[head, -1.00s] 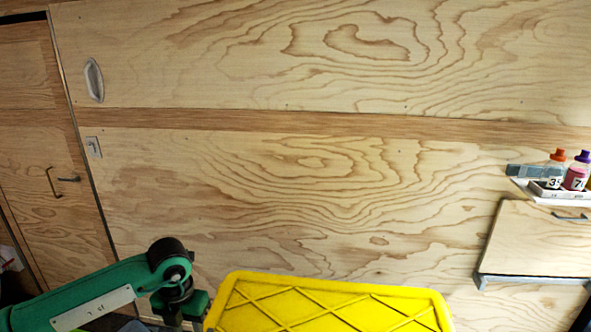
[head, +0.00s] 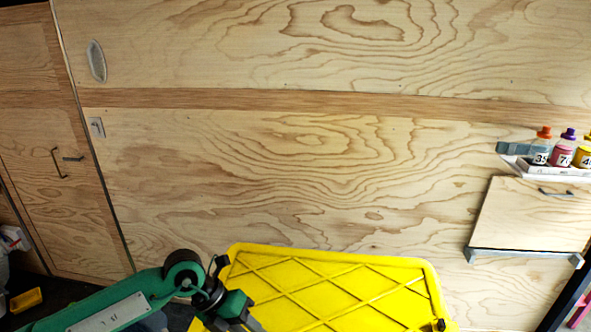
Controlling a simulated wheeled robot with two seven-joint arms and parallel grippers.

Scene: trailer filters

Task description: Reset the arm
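My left arm (head: 130,305) is green and comes in from the lower left of the head view. Its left gripper (head: 250,323) sits at the bottom edge, over the left side of a yellow ribbed lid (head: 335,282). The fingertips are cut off by the frame, so I cannot tell whether it is open or shut, or whether it touches the lid. My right gripper is not in view.
A plywood wall (head: 300,200) stands behind the lid. At right, a small shelf (head: 555,172) holds numbered bottles (head: 563,150) above a wooden flap (head: 530,215). A wooden door (head: 50,160) is at left. A small yellow item (head: 25,299) lies at lower left.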

